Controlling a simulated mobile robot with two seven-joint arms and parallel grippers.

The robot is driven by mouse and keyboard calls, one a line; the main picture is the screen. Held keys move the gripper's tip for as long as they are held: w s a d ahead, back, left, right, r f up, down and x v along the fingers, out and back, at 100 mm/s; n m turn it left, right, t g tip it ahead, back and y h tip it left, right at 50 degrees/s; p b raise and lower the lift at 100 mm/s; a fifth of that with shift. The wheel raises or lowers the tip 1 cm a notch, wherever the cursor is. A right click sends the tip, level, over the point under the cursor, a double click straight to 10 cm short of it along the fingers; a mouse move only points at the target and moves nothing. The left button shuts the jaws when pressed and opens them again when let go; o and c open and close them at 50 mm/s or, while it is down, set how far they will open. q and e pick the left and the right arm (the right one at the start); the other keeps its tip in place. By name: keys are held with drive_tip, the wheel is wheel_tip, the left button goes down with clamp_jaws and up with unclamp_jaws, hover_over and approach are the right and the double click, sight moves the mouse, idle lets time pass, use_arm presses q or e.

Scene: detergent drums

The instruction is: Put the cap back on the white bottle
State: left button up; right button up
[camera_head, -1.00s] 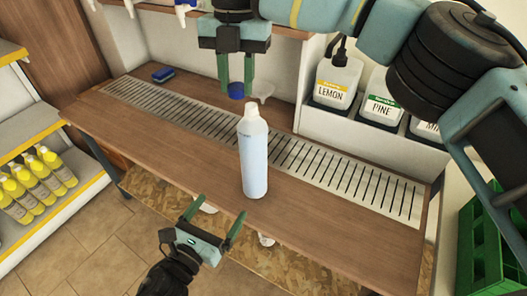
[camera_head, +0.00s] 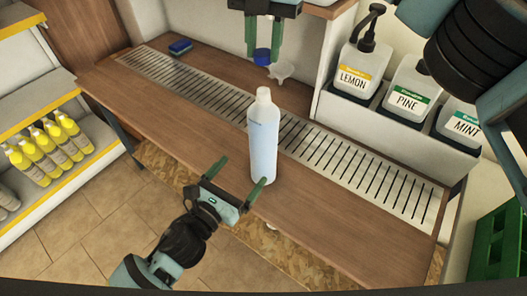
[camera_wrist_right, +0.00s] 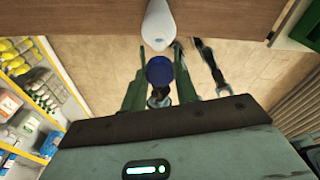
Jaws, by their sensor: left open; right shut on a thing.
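The white bottle (camera_head: 263,138) stands upright and uncapped on the wooden counter (camera_head: 330,210). Its top also shows in the right wrist view (camera_wrist_right: 158,25). My right gripper (camera_head: 262,50) is shut on the blue cap (camera_head: 262,56) and holds it above and behind the bottle in the head view. The cap also shows between the fingers in the right wrist view (camera_wrist_right: 160,70). My left gripper (camera_head: 240,178) is open and empty at the counter's front edge, its fingers near the lower part of the bottle. I cannot tell whether a finger touches the bottle.
A metal drain grate (camera_head: 340,160) runs along the counter. Pump containers labelled lemon (camera_head: 355,75), pine (camera_head: 405,100) and mint (camera_head: 458,125) stand at right.

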use_arm(q)
drive_tip(key=x, duration=1.1)
drive_tip(key=shift+c, duration=0.3)
drive_tip(key=c, duration=1.4)
use_arm(e)
hover_over(262, 104)
drive_tip(key=w, duration=0.2)
drive_tip(key=shift+s+d+f, duration=0.1)
drive_tip(key=shift+f, duration=1.15)
drive_tip(key=shift+s+d+f, duration=0.1)
drive_tip(key=shift+f, duration=1.15)
drive_tip(key=shift+f, duration=0.9)
drive_tip(key=shift+f, duration=0.6)
